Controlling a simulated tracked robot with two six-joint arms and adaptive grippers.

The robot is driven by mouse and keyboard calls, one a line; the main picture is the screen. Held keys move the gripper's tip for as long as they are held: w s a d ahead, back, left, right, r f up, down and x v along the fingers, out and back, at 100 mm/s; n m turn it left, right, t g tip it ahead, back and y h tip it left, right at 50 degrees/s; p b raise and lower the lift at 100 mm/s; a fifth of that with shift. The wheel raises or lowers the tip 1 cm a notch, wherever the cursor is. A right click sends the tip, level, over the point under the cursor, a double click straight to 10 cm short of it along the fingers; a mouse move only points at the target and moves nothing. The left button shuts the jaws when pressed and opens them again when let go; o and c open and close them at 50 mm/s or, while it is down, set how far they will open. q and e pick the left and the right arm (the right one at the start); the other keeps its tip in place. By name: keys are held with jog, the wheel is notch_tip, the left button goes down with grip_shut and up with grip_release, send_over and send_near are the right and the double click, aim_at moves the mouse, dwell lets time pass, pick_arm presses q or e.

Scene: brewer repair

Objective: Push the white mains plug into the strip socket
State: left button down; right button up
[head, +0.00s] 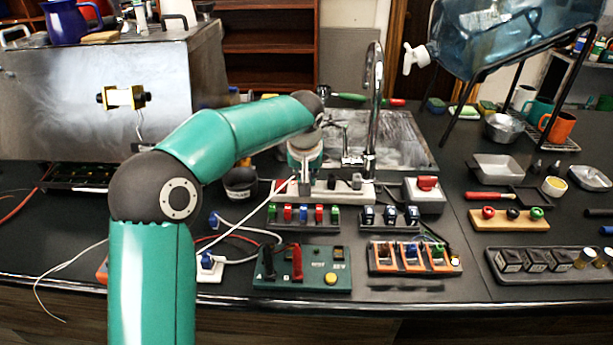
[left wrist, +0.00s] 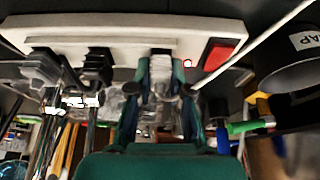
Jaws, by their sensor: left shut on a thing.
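The white power strip (head: 345,195) lies on the black bench in front of the sink. It fills the top of the left wrist view (left wrist: 120,32), with a red switch (left wrist: 218,54) at one end and black plugs (left wrist: 97,65) in other sockets. My left gripper (head: 304,178) is over the strip's left part, pointing down. In the left wrist view its fingers (left wrist: 160,88) are shut on the white mains plug (left wrist: 160,72), which is at the strip's face. I cannot tell how deep the plug sits. The fingers hide the socket under it. My right gripper is not in view.
The tap (head: 372,110) stands right behind the strip. A row of coloured terminals (head: 303,214) and a green test board (head: 305,272) lie in front. A grey box with a red switch (head: 425,192) is to the right. A dark cup (head: 240,184) stands left of the gripper.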

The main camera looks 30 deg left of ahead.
pick_arm(q)
jog(key=c, duration=1)
grip_release()
jog(key=shift+r, duration=0.1)
jog(key=v, duration=1.1)
jog(key=shift+d+r, duration=0.15)
jog(key=shift+r, duration=0.15)
jog(key=shift+s, duration=0.1)
